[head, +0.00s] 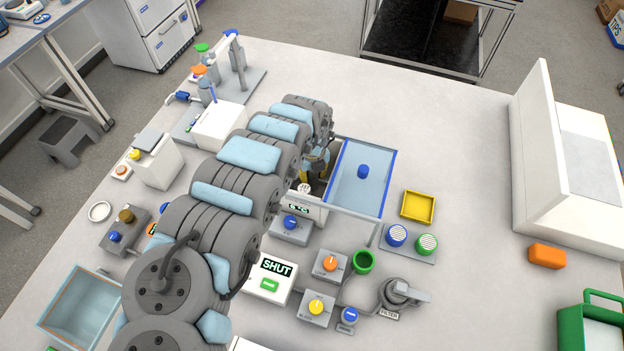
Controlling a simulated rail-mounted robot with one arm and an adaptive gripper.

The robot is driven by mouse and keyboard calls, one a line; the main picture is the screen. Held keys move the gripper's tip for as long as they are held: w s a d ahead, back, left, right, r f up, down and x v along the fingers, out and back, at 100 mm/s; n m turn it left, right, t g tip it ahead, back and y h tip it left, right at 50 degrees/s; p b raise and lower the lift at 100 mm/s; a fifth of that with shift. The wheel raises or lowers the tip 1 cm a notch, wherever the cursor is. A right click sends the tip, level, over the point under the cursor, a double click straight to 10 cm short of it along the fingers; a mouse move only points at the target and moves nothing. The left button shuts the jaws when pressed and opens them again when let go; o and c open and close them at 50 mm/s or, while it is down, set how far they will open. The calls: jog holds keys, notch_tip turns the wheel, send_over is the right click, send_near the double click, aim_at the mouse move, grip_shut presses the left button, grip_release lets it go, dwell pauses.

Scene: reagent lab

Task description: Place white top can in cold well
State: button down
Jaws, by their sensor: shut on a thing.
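My gripper (316,170) is in the middle of the bench, at the far end of my arm, and mostly hidden behind it. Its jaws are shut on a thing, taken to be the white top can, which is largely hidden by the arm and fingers. A small white round top (304,187) shows just below the fingers; I cannot tell whether it belongs to the can. A white unit with a small dark display (306,208) stands directly below the gripper, probably the cold well; its opening is hidden.
A blue-rimmed clear tray (391,185) holding a blue piece lies right of the gripper. A grey rail (350,208) runs along its front. Knob boxes, a SHUT panel (270,283) and a green cup (362,261) stand in front.

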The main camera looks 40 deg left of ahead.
jog(key=shift+f, duration=1.35)
jog(key=shift+f, duration=0.15)
jog(key=c, duration=0.7)
grip_release()
jog(key=shift+c, duration=0.2)
jog(key=shift+s+d+r, duration=0.1)
jog(key=shift+r, duration=3)
jog(key=shift+d+r, duration=0.1)
jog(key=shift+r, duration=2.95)
